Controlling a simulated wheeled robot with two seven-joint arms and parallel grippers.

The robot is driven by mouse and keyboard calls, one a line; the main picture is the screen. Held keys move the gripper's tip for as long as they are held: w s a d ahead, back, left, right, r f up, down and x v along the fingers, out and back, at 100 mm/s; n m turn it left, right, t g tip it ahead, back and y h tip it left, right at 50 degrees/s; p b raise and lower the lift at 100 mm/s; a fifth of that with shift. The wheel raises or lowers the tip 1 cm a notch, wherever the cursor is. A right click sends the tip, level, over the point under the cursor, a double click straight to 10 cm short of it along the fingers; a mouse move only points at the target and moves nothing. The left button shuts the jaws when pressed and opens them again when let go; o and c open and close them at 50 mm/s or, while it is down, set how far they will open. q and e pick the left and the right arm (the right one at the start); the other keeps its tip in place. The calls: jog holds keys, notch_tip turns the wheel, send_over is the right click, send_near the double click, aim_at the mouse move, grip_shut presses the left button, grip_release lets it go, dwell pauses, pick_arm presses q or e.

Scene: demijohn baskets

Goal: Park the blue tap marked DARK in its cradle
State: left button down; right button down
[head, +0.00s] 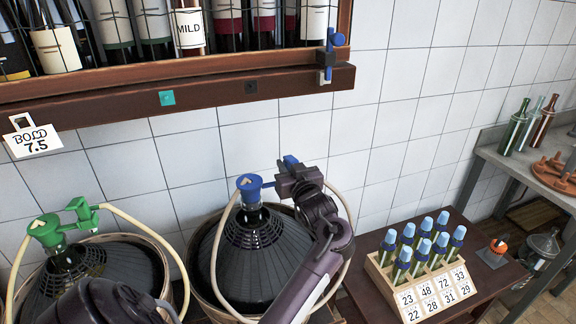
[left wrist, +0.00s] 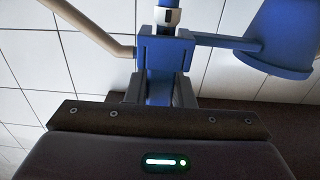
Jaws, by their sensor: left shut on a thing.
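My left gripper (head: 290,170) is shut on a blue tap (head: 291,161), mostly hidden behind the jaws. In the left wrist view the tap's blue body (left wrist: 166,55) stands upright between the jaws (left wrist: 160,92), with a white band near the top and a beige hose (left wrist: 95,30) at its left. A blue arm (left wrist: 218,41) runs from beside the tap to a blue stopper (left wrist: 283,40), also in the head view (head: 249,185) on the middle demijohn. I cannot tell whether the tap sits in a cradle there. No DARK marking is readable. My right gripper is not in view.
A green tap (head: 82,212) is beside the left demijohn's stopper. A numbered bottle crate (head: 418,280) stands right.

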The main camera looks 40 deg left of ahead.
pick_arm(q)
jog(key=c, duration=1.2)
grip_release()
jog(key=shift+o, duration=0.2)
jog(key=shift+d, duration=0.1)
jog(key=shift+s+d+f, duration=0.15)
jog(key=shift+s+d, duration=0.05)
jog(key=shift+d, duration=0.1)
jog(key=b+v, duration=0.2)
jog(key=v, duration=0.5)
jog(key=shift+b, duration=0.35)
